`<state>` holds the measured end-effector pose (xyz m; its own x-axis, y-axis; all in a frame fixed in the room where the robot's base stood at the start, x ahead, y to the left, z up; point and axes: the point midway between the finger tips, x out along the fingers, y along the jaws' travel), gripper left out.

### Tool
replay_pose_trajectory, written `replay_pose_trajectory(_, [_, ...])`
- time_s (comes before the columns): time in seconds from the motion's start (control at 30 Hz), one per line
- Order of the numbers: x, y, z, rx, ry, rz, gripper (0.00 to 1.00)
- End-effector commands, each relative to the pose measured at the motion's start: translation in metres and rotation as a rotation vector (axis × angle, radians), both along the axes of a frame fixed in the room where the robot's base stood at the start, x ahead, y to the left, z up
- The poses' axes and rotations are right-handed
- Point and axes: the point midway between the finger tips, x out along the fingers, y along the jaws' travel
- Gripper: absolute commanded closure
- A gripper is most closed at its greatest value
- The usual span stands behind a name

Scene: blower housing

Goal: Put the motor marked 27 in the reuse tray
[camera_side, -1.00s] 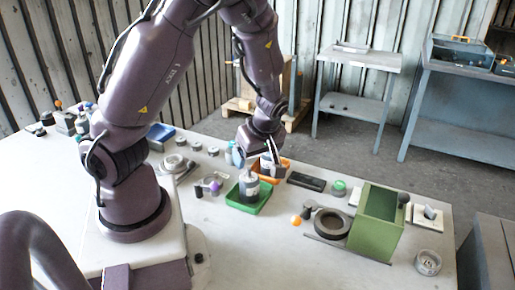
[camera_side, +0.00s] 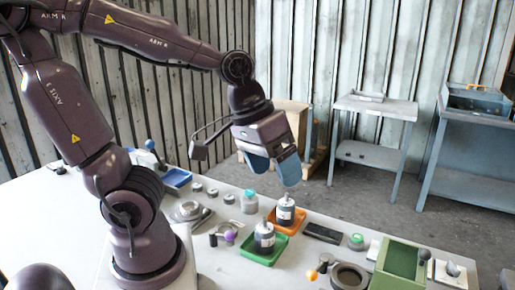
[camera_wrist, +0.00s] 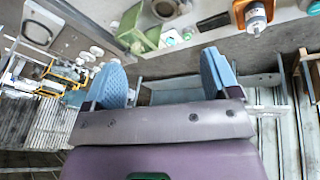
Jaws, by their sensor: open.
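My gripper (camera_side: 273,172) is open and empty, raised above the far side of the table; its blue fingers also show apart in the wrist view (camera_wrist: 163,80). A second similar motor (camera_side: 264,237) stands upright in the green tray (camera_side: 276,251). The numbers on both labels are too small to read. I cannot tell which tray is the reuse tray.
A green box (camera_side: 400,262) and a dark ring (camera_side: 349,277) stand at the right front. A black flat block (camera_side: 322,233) lies right of the orange tray.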

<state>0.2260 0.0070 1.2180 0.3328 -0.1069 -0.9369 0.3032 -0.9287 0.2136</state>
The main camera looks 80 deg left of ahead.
Motion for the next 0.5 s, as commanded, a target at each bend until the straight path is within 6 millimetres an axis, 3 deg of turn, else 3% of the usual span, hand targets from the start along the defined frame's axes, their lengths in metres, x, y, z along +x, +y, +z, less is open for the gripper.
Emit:
replay_pose_trajectory(0.1, [-0.017, -0.003, 0.025, 0.125, -0.109, -0.164, 0.18])
replay_pose_trajectory(0.2, [-0.025, -0.005, 0.034, 0.202, -0.15, -0.247, 0.18])
replay_pose_trajectory(0.5, [-0.03, -0.006, 0.038, 0.247, -0.168, -0.294, 0.18])
